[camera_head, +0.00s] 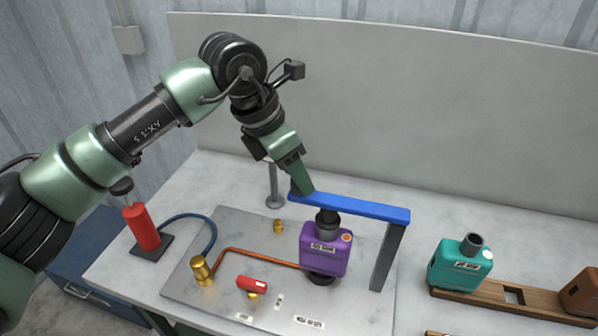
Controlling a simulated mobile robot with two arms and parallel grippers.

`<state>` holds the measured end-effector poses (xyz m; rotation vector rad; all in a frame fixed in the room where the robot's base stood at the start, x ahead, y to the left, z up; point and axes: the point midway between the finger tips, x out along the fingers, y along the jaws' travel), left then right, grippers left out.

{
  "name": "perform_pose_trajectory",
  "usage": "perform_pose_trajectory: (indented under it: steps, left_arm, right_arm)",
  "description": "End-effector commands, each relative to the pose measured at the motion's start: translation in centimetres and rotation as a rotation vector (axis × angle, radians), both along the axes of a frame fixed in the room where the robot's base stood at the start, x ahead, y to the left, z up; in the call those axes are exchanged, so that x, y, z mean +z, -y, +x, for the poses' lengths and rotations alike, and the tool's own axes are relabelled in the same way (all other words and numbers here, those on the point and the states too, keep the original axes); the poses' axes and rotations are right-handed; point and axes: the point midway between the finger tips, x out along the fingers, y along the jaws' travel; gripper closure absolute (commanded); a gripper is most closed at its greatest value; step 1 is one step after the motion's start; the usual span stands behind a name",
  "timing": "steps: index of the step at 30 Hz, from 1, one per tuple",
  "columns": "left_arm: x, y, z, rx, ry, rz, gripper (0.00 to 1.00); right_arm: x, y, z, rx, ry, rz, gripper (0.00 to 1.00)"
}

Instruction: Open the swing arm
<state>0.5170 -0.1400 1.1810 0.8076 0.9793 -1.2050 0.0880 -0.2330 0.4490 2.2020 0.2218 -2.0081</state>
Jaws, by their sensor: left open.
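The swing arm is a blue bar (360,207) that lies level over a purple muffler (322,252). Its right end rests on a dark upright post (388,258), and its left end reaches toward a thin grey post (274,186). The muffler stands upright on a metal plate, with its dark neck just under the bar. My left gripper (303,182) comes down from above at the bar's left end; its fingertips overlap that end in the picture. I cannot tell whether they touch it. The left gripper is open. My right gripper is out of view.
A red cylinder (142,227) with a blue hose stands at the left. The metal plate (225,228) carries a copper pipe (262,256), brass fittings and a red handle (252,284). A teal muffler (460,264) sits on a wooden rack (515,296) at the right.

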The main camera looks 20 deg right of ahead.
Motion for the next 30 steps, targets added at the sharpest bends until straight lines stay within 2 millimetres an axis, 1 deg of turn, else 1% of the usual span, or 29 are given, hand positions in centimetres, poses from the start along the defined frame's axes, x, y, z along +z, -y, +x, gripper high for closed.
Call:
perform_pose_trajectory:
  steps: [1,6,14,17,18,19,20,30]
  left_arm:
    - [-0.4,0.3,0.0,0.0,-0.002,0.0,0.5]
    - [-1.7,0.7,0.1,0.001,-0.001,-0.001,0.5]
    - [-1.9,0.8,0.2,0.0,0.0,-0.002,0.5]
    - [-1.9,0.8,0.2,0.0,0.0,-0.002,0.75]
    - [-1.9,0.8,0.2,0.0,0.0,-0.002,0.86]
    - [-1.9,0.8,0.2,0.0,0.0,-0.002,0.95]
    - [-1.8,0.8,0.2,0.0,0.0,-0.002,1.0]
    - [-1.8,0.8,0.2,0.0,0.001,-0.003,1.0]
  right_arm:
    - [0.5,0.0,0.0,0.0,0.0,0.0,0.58]
    - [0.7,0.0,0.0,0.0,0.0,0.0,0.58]
    - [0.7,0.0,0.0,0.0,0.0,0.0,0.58]
    - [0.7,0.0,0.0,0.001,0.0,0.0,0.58]
    - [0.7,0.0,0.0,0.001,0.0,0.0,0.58]
    - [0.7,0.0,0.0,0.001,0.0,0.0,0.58]
    - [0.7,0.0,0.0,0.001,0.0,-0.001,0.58]
    - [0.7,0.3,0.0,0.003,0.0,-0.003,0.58]
